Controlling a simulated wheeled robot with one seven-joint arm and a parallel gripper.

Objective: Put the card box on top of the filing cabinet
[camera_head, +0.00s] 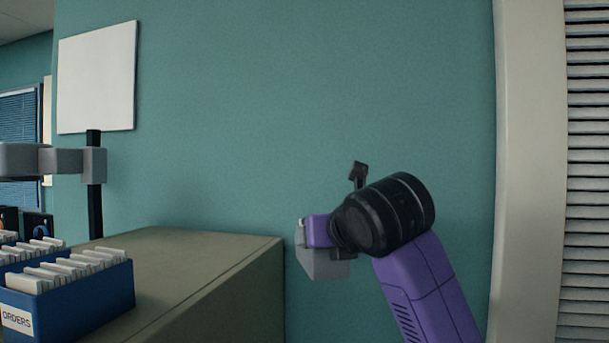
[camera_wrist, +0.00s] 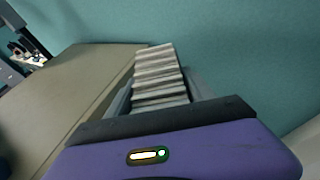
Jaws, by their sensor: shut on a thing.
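The card box (camera_head: 320,266) is small and grey in the head view, partly hidden behind my gripper (camera_head: 338,256). In the wrist view the card box (camera_wrist: 201,87) shows a row of pale cards inside. My gripper is shut on it and holds it in the air, just right of the cabinet's edge and close to the teal wall. The filing cabinet (camera_head: 215,262) appears as a grey-beige block with a flat top at lower left; its top also shows in the wrist view (camera_wrist: 70,85). The fingertips are mostly hidden.
A blue box labelled ORDERS (camera_head: 95,290), full of white cards, stands on the cabinet's near left part. The far right part of the top is clear. A black post (camera_head: 94,205) with a grey arm stands behind. A shuttered panel (camera_head: 587,170) is at far right.

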